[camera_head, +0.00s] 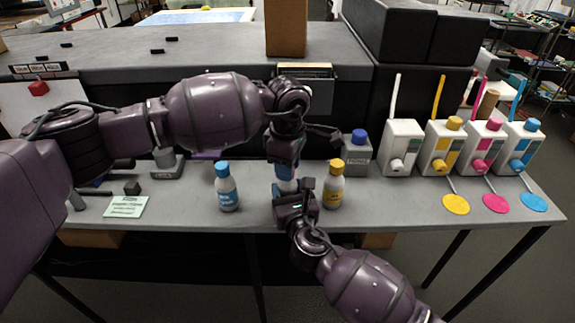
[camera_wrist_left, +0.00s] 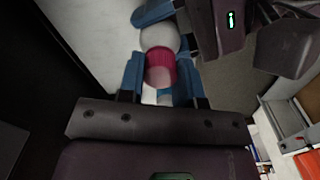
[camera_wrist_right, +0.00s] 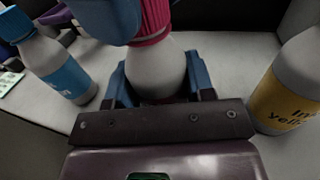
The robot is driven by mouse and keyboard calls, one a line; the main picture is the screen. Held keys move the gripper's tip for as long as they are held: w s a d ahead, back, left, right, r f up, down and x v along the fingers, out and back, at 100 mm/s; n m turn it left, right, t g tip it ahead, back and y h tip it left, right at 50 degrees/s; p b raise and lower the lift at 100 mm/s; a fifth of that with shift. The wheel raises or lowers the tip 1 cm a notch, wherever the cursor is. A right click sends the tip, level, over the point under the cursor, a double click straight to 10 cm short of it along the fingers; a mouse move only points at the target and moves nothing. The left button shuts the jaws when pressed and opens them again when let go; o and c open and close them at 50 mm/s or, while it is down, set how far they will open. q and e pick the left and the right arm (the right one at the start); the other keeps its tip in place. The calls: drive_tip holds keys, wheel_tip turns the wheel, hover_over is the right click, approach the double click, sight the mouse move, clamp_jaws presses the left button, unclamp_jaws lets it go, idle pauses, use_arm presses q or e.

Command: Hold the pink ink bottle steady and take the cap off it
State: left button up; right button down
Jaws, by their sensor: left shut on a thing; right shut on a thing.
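The pink ink bottle stands upright between my two grippers, mostly hidden by them in the head view, where a bit of its white body (camera_head: 287,186) shows. My right gripper (camera_head: 294,192) is shut on its white body (camera_wrist_right: 157,75), from the front. My left gripper (camera_head: 287,165) comes from above and is shut on the ribbed pink cap (camera_wrist_left: 158,60). The cap also shows in the right wrist view (camera_wrist_right: 155,20), directly above the bottle's shoulder. It sits on the bottle; I cannot tell whether it is loosened.
A blue-capped bottle (camera_head: 227,188) stands to the left and a yellow-capped bottle (camera_head: 334,186) close to the right. A grey bottle with a dark blue cap (camera_head: 357,154) is behind. Several ink tanks (camera_head: 402,150) line the right. The table front (camera_head: 260,222) is clear.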

use_arm(q)
drive_tip(key=n, duration=2.2)
drive_tip(key=shift+n, duration=0.3)
drive_tip(key=n, duration=0.4)
drive_tip(key=shift+r, duration=0.1)
drive_tip(key=n, duration=0.4)
drive_tip(key=shift+n, duration=0.3)
drive_tip(key=n, duration=0.4)
drive_tip(key=shift+n, duration=0.4)
